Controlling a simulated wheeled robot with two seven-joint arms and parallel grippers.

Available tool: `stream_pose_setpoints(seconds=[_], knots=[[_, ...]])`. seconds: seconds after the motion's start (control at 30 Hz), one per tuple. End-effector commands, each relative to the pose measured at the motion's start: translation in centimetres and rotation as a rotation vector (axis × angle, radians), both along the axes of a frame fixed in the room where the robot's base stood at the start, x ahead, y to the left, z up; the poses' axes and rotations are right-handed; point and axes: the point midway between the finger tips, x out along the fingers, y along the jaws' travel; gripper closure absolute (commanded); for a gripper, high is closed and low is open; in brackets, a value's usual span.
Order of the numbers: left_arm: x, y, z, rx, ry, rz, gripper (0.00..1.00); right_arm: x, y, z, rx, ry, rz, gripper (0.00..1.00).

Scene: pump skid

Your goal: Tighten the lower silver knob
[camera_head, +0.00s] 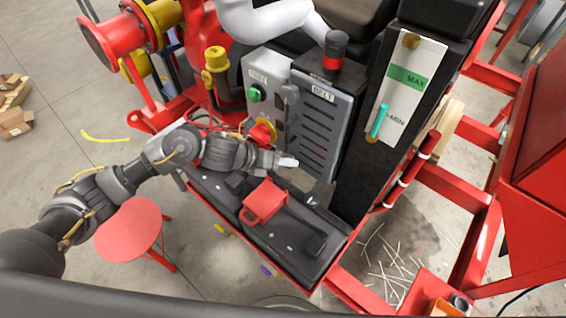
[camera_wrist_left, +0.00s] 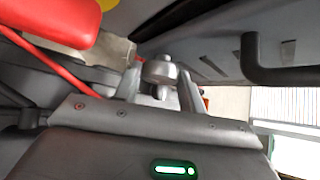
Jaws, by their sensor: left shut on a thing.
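The silver knob (camera_wrist_left: 160,70) shows in the left wrist view, a rounded metal piece with a narrower stub toward me. My left gripper (camera_wrist_left: 161,92) is shut on it, with one finger on each side. In the head view my left gripper (camera_head: 284,161) reaches in from the left to the lower part of the grey louvred BELT panel (camera_head: 318,120). The knob cannot be made out clearly there, as the gripper covers that spot. My right gripper is in neither view.
A control box with a green button (camera_head: 254,94) and a red knob (camera_head: 262,132) stands left of the panel. A dark bent handle (camera_wrist_left: 262,62) lies close right in the wrist view.

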Motion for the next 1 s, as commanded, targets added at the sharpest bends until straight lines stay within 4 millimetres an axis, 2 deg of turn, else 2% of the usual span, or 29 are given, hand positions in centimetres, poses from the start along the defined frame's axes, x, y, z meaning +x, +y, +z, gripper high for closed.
stream_pose_setpoints(seconds=[0.4, 0.43, 0.6, 0.87, 1.0], knots=[[-0.02, 0.04, -0.08, -0.005, 0.006, 0.000, 0.82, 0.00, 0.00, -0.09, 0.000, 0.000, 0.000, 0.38], [-0.02, 0.04, -0.08, -0.005, 0.006, 0.000, 0.58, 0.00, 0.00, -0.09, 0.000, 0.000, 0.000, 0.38], [-0.02, 0.04, -0.06, -0.006, 0.006, 0.000, 0.38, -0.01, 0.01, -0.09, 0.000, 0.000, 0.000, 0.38], [-0.01, 0.08, 0.00, -0.006, 0.005, 0.001, 0.38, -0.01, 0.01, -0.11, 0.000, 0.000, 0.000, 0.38], [-0.27, 0.91, 0.54, -0.005, 0.003, 0.001, 0.38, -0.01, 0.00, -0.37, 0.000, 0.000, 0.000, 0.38]])
